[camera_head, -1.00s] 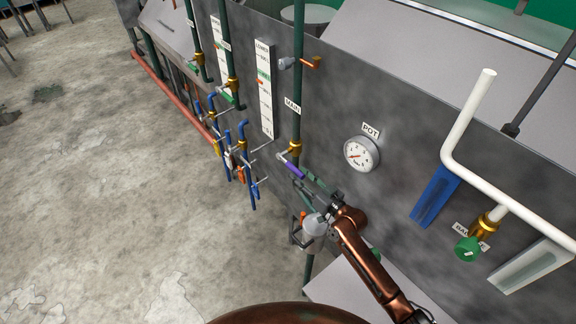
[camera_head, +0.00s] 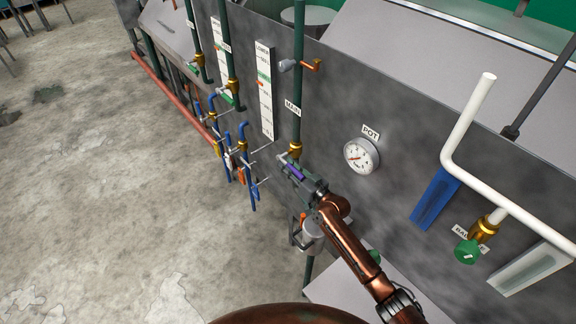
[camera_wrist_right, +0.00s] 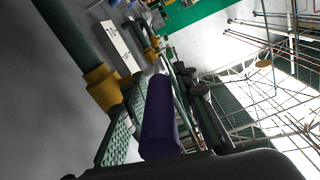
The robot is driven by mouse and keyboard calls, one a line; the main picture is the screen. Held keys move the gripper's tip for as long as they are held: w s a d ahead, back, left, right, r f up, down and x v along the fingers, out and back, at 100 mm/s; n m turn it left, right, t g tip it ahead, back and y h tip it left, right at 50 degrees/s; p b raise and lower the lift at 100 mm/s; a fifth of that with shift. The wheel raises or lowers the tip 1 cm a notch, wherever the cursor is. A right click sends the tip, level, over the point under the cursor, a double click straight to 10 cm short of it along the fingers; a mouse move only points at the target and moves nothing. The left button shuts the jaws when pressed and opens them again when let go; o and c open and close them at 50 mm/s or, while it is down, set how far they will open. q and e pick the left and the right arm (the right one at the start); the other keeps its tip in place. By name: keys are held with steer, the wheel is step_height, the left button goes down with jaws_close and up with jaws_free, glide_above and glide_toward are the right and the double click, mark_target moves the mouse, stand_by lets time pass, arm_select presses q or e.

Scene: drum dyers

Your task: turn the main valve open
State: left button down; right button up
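The main valve (camera_head: 295,149) is a brass body on the green vertical pipe beside the MAIN label. Its purple lever handle (camera_head: 295,173) points down and to the right in the head view. My right gripper (camera_head: 293,175) is at this handle, with its fingers on either side of it. In the right wrist view the purple handle (camera_wrist_right: 160,118) lies lengthwise between the two open fingers, and the brass body (camera_wrist_right: 102,88) is just ahead at left. A firm grip is not visible. My left gripper is not in view.
A round gauge (camera_head: 361,155) marked POT is on the grey panel to the right. Several blue hooked pipes (camera_head: 250,180) with small valves stand left of the main pipe. A copper-coloured fitting (camera_head: 311,65) sticks out above. The floor at left is clear.

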jaws_close()
steer(key=shift+r, duration=0.1)
stand_by(0.4)
